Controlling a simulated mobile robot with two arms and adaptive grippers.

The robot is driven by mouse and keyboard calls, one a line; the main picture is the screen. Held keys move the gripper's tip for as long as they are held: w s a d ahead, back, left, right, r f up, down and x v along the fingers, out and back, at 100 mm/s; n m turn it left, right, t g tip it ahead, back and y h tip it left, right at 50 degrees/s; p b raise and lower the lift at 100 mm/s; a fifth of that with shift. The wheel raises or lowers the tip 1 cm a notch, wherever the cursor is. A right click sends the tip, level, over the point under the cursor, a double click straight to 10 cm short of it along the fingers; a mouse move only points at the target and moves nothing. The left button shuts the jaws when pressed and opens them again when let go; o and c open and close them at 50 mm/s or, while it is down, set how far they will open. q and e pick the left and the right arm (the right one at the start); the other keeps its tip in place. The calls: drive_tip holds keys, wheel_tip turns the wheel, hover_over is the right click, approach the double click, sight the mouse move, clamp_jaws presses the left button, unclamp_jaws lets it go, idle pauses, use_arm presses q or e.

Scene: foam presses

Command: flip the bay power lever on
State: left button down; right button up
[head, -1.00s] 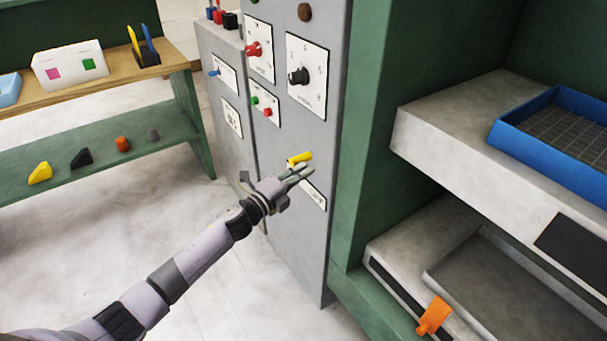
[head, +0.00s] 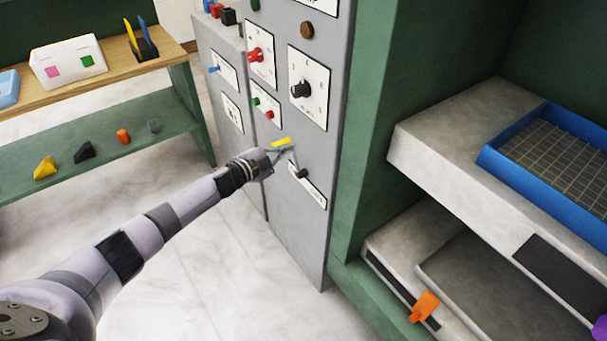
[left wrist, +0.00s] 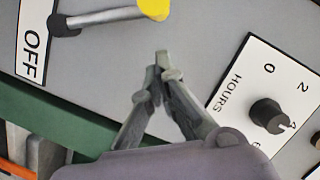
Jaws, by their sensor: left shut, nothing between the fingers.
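The bay power lever (head: 281,142) has a yellow grip and sticks out from the grey cabinet above a white label plate (head: 309,190). In the left wrist view, the lever's grey shaft and yellow grip (left wrist: 154,8) show at the top edge, partly cut off. The label there reads OFF (left wrist: 35,45). My left gripper (head: 288,150) is shut and empty, just below the yellow grip in the head view. In the left wrist view its closed fingertips (left wrist: 162,60) show a gap to the lever. My right gripper is out of view.
Above the lever, the cabinet carries a black dial (head: 301,90), a red knob (head: 255,55) and small buttons (head: 268,114). To the right stands a green press frame (head: 375,150) with a blue tray (head: 530,175) and an orange handle (head: 424,306). A shelf stands left.

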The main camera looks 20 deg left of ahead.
sight(280, 143)
use_arm(q)
drive_tip(key=shift+w+a+f+n+b, duration=0.15)
drive_tip(key=shift+w+a+n+b, duration=0.35)
drive_tip(key=shift+w+a, duration=0.7)
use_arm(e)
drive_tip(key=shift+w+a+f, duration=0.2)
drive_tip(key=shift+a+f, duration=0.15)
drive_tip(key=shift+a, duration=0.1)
use_arm(q)
drive_tip(key=shift+s+a, duration=0.1)
drive_tip(key=shift+s, duration=0.05)
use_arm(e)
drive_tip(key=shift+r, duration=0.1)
